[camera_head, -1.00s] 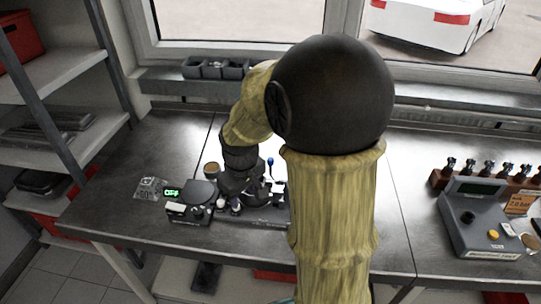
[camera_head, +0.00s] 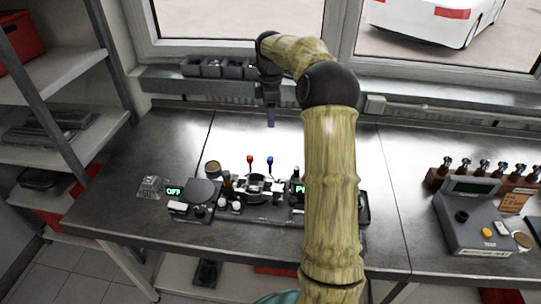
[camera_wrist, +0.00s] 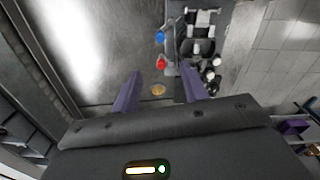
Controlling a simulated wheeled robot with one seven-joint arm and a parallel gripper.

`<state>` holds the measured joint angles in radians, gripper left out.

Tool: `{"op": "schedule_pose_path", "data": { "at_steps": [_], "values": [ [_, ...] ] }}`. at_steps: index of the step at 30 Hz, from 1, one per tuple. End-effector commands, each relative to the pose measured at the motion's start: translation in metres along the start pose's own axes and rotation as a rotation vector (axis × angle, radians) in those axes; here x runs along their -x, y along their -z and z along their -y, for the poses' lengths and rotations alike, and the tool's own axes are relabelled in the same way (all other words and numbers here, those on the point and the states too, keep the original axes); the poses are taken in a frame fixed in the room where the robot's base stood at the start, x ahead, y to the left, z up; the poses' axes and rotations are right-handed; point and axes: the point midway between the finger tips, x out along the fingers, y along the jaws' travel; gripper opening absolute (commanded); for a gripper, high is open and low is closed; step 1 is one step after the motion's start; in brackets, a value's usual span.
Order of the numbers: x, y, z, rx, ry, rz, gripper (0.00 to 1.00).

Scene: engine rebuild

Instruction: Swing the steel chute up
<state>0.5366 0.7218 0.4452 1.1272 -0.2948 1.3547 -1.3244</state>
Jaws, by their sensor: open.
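The bench rig (camera_head: 263,212) stands near the front of the bench, with a red-knobbed lever (camera_head: 250,160) and a blue-knobbed lever (camera_head: 270,161) upright behind it. A pale metal piece at its middle (camera_head: 256,186) may be the steel chute; a pale metal part also shows in the wrist view (camera_wrist: 204,17). I cannot tell its tilt. My gripper (camera_head: 271,122) hangs above the back of the bench, behind the rig and clear of it. In the wrist view my gripper (camera_wrist: 160,88) has its purple fingers apart, with nothing held. My arm hides the rig's right part.
A round brown-topped cup (camera_head: 212,168) and a dark round plate (camera_head: 201,191) stand left of the levers. A grey console (camera_head: 480,228) and a rack of several injectors (camera_head: 487,181) stand at right. Small bins (camera_head: 213,68) line the window ledge. The bench's back left is clear.

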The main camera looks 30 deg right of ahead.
Motion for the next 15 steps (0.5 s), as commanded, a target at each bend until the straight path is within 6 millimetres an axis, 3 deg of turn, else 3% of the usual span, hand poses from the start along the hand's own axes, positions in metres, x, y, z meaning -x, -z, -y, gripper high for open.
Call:
{"op": "schedule_pose_path", "data": {
  "at_steps": [8,15],
  "values": [
    [-0.002,0.001,0.000,-0.001,-0.001,0.000,0.44],
    [-0.027,0.001,0.001,-0.001,0.001,0.001,0.44]
  ]
}}
